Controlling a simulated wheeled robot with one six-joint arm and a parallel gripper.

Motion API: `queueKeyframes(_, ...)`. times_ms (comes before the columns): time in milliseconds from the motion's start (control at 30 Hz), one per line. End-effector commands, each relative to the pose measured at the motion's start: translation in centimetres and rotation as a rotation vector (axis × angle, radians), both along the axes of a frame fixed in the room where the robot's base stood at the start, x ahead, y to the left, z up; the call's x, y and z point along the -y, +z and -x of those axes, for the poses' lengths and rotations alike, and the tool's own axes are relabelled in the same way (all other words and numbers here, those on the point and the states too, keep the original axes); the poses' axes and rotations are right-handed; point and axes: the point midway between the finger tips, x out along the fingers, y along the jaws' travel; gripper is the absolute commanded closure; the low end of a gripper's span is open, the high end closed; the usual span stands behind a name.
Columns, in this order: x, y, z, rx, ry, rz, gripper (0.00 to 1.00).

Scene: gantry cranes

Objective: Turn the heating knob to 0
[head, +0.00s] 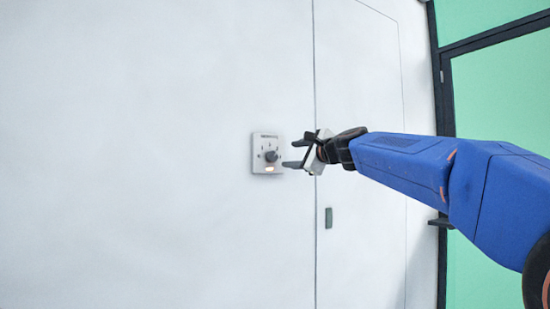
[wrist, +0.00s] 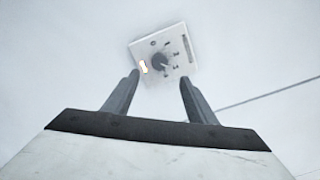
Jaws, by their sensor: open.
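The heating knob (head: 270,157) is a dark round knob on a small light plate (head: 258,141) fixed to the white wall. A small lit amber window sits below the knob in the head view. In the wrist view the knob (wrist: 158,60) and its plate (wrist: 175,38) show beyond the fingertips, with marks around the knob that are too small to read surely. My gripper (head: 291,154) is just right of the plate in the head view, its two dark fingers spread and pointing at it. My gripper (wrist: 160,78) is open and empty, apart from the knob.
A white door or panel with thin seams (head: 350,60) is behind my arm, with a small grey-green handle or plate (head: 328,217) below the gripper. A dark-framed green glass pane (head: 500,90) stands at the right. The wall left of the plate is bare.

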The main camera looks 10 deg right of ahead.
Motion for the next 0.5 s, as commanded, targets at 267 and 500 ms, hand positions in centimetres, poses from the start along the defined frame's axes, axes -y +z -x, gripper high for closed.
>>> queueKeyframes(267,-1.6,-0.1,-4.7,-0.001,0.002,0.001,0.48)
queueKeyframes(500,-2.8,-0.1,-8.4,0.0,0.001,0.001,0.48)
